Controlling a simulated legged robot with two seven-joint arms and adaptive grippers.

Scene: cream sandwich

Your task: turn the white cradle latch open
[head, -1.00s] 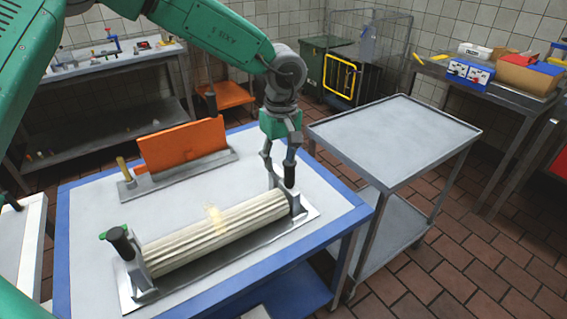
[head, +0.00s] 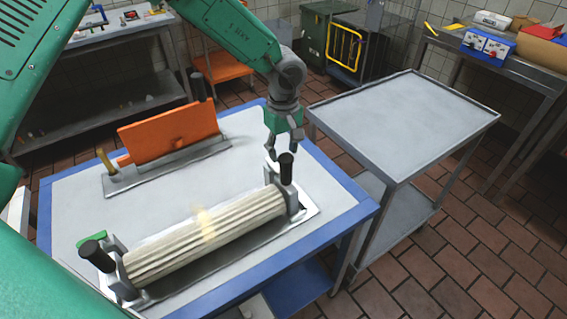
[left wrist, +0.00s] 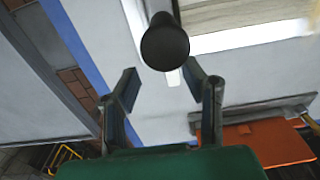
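The cradle's grey base plate (head: 309,209) lies on the table and bears a ribbed cream roller (head: 207,232). Black knobs stand at its right end (head: 286,168) and left end (head: 97,255). A green piece (head: 92,239) sits by the left knob. A small white piece (left wrist: 173,78), possibly the white latch, shows below the right black knob (left wrist: 165,43) in the left wrist view, partly hidden by it. My left gripper (head: 277,153) is open and empty, just behind the right knob; its fingers (left wrist: 162,77) are apart on either side of the white piece.
An orange plate (head: 168,136) on a grey base (head: 114,186) stands behind the roller. A metal cart (head: 400,110) is close on the right. The blue table edge (head: 340,190) runs near the cradle's right end. The table between roller and orange plate is clear.

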